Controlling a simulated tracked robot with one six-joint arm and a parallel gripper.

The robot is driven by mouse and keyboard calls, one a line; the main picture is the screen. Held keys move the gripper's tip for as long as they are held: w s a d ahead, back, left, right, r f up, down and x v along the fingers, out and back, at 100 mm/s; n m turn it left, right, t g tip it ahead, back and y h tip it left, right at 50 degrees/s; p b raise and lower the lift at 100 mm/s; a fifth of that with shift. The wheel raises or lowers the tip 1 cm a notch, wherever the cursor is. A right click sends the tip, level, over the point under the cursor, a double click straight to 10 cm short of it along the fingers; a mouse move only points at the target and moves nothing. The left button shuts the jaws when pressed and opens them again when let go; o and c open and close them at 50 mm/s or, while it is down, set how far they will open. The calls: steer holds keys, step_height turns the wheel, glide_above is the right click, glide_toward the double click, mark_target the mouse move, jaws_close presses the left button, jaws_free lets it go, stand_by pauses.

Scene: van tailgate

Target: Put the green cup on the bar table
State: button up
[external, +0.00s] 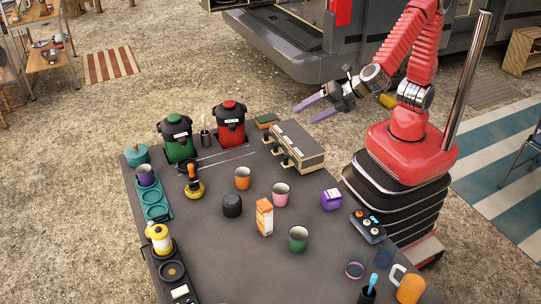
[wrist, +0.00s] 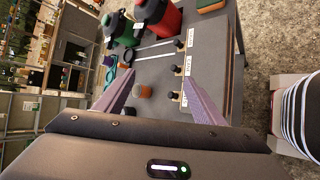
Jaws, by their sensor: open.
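The green cup (external: 298,238) stands upright on the dark table (external: 225,265), near its middle front, right of an orange carton. It does not show in the wrist view. The dark table is the only large table in the external view; I cannot tell whether it is the bar table. My gripper (external: 305,114) is open and empty, raised above and behind the table's far right corner, well away from the green cup. In the wrist view my gripper (wrist: 157,80) has its two purple fingers spread, with the orange cup (wrist: 144,91) beyond them.
A tap unit (external: 295,148) and green and red dispensers (external: 230,122) line the back. The front middle of the table is mostly clear.

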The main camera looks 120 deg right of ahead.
steer(key=s+d+r+m+g+y, duration=0.1)
steer(key=s+d+m+g+y, duration=0.25)
steer(key=s+m, duration=0.75)
steer(key=s+a+r+m+t+y, duration=0.1)
steer(key=s+a+m+y, duration=0.2)
steer(key=s, duration=0.7)
steer(key=shift+a+r+m+t, duration=0.35)
steer(key=shift+a+m, duration=0.35)
steer(key=shift+a, duration=0.1)
